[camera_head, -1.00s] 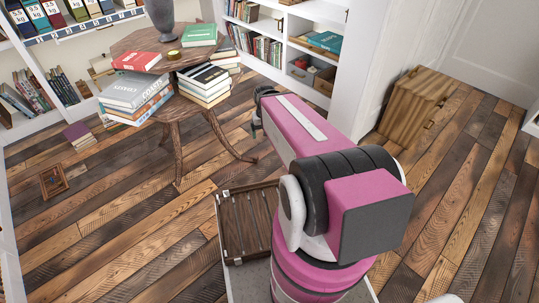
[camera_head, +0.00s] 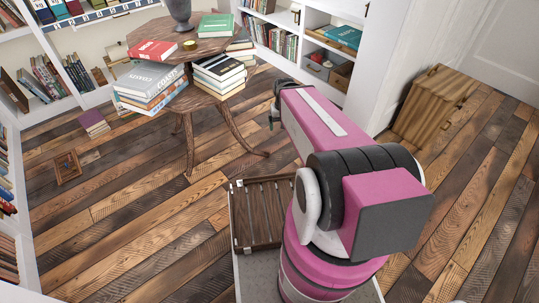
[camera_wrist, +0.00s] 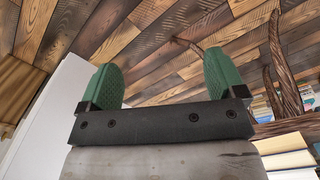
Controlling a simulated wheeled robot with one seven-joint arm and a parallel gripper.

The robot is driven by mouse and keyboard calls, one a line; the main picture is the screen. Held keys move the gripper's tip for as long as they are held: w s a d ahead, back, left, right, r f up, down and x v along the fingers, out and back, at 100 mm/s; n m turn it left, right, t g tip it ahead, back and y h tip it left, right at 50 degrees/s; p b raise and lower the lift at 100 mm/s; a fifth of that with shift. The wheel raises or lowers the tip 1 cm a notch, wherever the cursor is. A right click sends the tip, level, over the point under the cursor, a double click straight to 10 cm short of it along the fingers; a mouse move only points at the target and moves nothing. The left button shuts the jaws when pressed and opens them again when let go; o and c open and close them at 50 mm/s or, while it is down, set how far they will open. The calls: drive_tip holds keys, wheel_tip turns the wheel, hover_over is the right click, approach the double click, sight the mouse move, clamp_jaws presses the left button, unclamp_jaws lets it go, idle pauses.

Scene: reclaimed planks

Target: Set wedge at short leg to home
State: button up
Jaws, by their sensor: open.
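A wooden table (camera_head: 135,37) with curved legs stands at the upper left in the head view. One leg (camera_head: 235,132) ends in a foot on the floor near my gripper. In the wrist view, a leg (camera_wrist: 281,75) rises at the right, and a curved foot (camera_wrist: 188,43) shows beyond the fingers. I cannot make out a wedge in either view. My gripper (camera_wrist: 164,80) has two green fingers spread apart with nothing between them. In the head view its end (camera_head: 275,115) is small, partly behind the arm, right of the table.
Books (camera_head: 150,80) load the table, beside a grey vase (camera_head: 180,12). A wooden chest (camera_head: 432,105) stands by the right wall. The plank floor at lower left is clear.

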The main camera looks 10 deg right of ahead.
idle(0.3)
drive_tip(key=shift+w, duration=0.1)
drive_tip(key=c, duration=0.4)
drive_tip(key=shift+m, duration=0.4)
drive_tip(key=w+f, duration=0.4)
drive_tip(key=w, duration=0.1)
drive_tip(key=w+f, duration=0.2)
drive_tip(key=shift+w+a, duration=0.1)
drive_tip(key=shift+w, duration=0.2)
drive_tip(key=shift+c, duration=1)
drive_tip(key=m, duration=0.5)
hover_over(267, 151)
wheel_tip(267, 151, down, 36)
wheel_tip(267, 151, down, 11)
drive_tip(key=shift+a+r, duration=0.1)
drive_tip(key=shift+r, duration=0.05)
